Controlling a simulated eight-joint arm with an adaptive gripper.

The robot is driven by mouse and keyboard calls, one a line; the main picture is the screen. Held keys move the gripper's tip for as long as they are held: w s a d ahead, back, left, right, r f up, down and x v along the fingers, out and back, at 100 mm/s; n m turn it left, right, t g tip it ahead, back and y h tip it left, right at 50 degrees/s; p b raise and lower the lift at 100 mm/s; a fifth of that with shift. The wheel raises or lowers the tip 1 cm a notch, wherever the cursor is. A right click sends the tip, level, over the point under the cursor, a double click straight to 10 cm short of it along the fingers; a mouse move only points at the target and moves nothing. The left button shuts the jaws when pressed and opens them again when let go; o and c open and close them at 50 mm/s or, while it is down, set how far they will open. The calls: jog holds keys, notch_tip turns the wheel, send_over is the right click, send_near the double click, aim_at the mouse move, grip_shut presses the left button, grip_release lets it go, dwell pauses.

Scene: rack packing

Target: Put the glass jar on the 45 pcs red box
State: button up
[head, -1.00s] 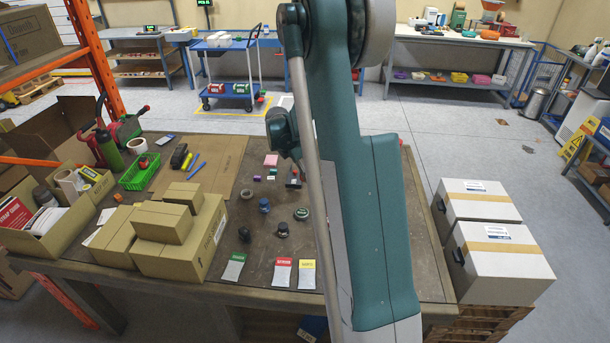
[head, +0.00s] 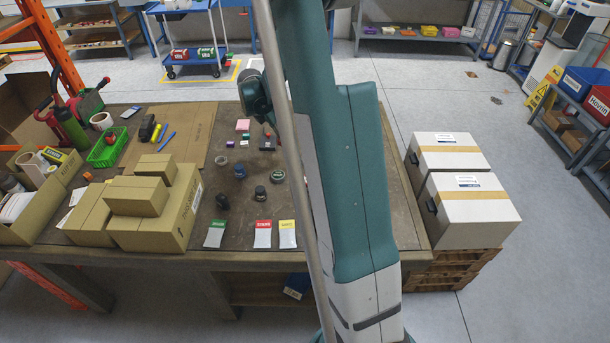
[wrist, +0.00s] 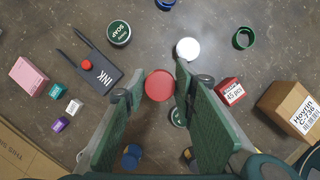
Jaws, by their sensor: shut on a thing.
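In the wrist view my gripper (wrist: 160,78) is shut on a round red-topped thing (wrist: 160,86), which I take for the glass jar. Only its red top shows, so its sides and the glass are hidden. The 45 pcs red box (wrist: 231,92) lies on the table just right of the right finger, apart from the held jar. Its label faces the camera. In the head view my own arm hides the gripper and the held jar, and I cannot make out the red box there.
In the head view stacked cartons (head: 150,210) stand left on the table (head: 235,230).

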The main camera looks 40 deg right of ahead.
jog(key=s+a+r, duration=0.1)
jog(key=s, duration=0.7)
jog(key=s+a+r+p, duration=0.1)
jog(key=s+r, duration=0.1)
jog(key=s, duration=0.6)
jog(key=shift+s+a+r+n, duration=0.2)
jog(key=shift+s+a+n, duration=0.1)
jog(key=shift+a, duration=0.05)
jog(key=shift+f, duration=0.1)
jog(key=shift+f, duration=2.85)
jog(key=shift+f+b, duration=0.1)
jog(key=shift+b, duration=0.2)
jog(key=shift+f+b, duration=0.3)
jog(key=shift+f, duration=1.7)
jog(key=shift+f, duration=0.15)
jog(key=o, duration=0.9)
